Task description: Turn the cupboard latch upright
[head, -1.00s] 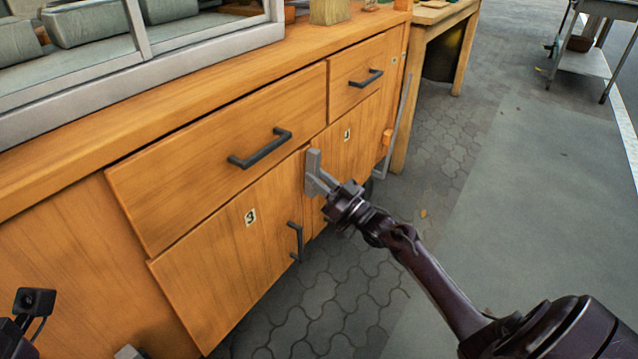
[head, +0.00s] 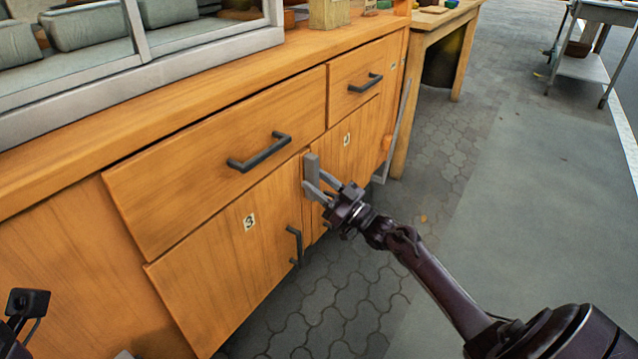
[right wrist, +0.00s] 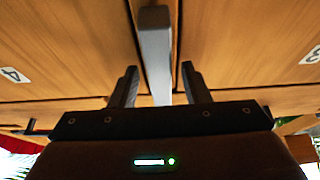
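The cupboard latch (head: 312,172) is a grey bar at the seam between the lower doors, and it stands upright in the head view. In the right wrist view the latch (right wrist: 155,48) runs lengthwise down the picture, along the door seam. My right gripper (head: 322,187) is at the latch. Its two fingers are spread apart, one on each side of the bar in the right wrist view (right wrist: 162,82), with gaps between. My left arm shows only in part at the lower left, with a small grey tip (head: 125,355) at the bottom edge; its finger opening is hidden.
The lower left door (head: 225,245) bears a 3 and a dark handle (head: 295,243). Drawers with dark handles (head: 260,151) are above the doors. A wooden table (head: 440,45) stands behind the cupboard's far end. The paved floor (head: 480,190) at right is open.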

